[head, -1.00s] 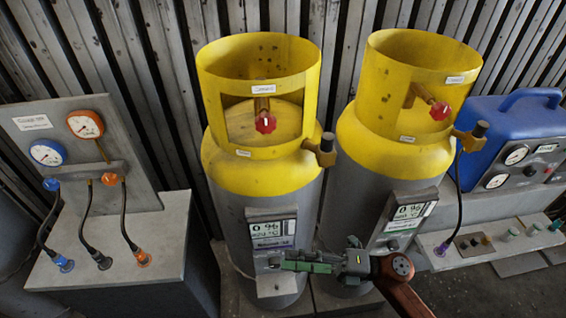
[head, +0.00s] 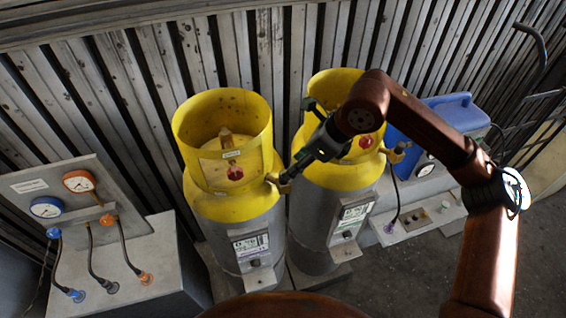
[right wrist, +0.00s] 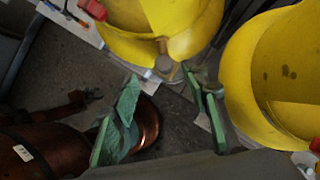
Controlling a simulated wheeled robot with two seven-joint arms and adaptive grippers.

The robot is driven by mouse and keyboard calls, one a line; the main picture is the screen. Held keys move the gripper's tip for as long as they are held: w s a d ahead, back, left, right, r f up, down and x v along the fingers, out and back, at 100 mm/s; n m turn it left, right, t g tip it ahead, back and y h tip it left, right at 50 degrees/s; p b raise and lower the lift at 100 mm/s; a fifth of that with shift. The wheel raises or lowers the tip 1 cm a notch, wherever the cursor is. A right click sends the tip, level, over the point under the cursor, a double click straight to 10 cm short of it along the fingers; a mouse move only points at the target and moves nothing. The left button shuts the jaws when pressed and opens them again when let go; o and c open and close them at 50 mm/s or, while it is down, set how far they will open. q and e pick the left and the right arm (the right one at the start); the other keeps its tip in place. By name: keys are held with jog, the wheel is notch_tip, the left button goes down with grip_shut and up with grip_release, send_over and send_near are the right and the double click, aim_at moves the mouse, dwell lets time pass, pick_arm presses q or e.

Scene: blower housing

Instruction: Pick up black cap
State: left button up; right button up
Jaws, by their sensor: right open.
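The left yellow-topped cylinder (head: 230,195) has a brass side fitting (head: 272,179) on its right side, with a small dark cap (head: 284,177) at its end. In the right wrist view the cap (right wrist: 163,64) shows ahead of and between the fingertips, not gripped. My right gripper (head: 297,163) reaches in from the right, between the two cylinders. It is open and empty, and its green fingers (right wrist: 160,78) show in the right wrist view. The right cylinder (head: 340,185) has a similar brass fitting with a dark cap (head: 399,147).
The right cylinder's yellow collar (right wrist: 285,75) stands close beside my right gripper. A gauge panel (head: 60,178) with hoses is at the left. A blue case (head: 450,115) stands behind my right arm. A ribbed metal wall (head: 280,45) closes the back.

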jog(key=p+x, duration=0.2)
jog(key=x, duration=0.3)
jog(key=shift+s+a+f, duration=0.1)
jog(key=shift+s, duration=0.1)
jog(key=w+f, duration=0.1)
jog(key=w+a+f, duration=0.1)
jog(key=shift+f, duration=0.4)
jog(key=shift+s+d+r, duration=0.1)
jog(key=shift+s+r, duration=0.05)
jog(key=shift+s, duration=0.2)
jog(key=shift+c, duration=0.4)
jog(key=shift+w, duration=0.2)
jog(key=c, duration=0.3)
jog(key=shift+s, duration=0.1)
jog(key=c, duration=0.3)
pick_arm(q)
jog(key=shift+w+r, duration=0.3)
jog(key=shift+r, duration=0.25)
jog(key=shift+w+r, duration=0.3)
jog(key=shift+r, duration=0.2)
pick_arm(e)
jog(key=c, duration=0.4)
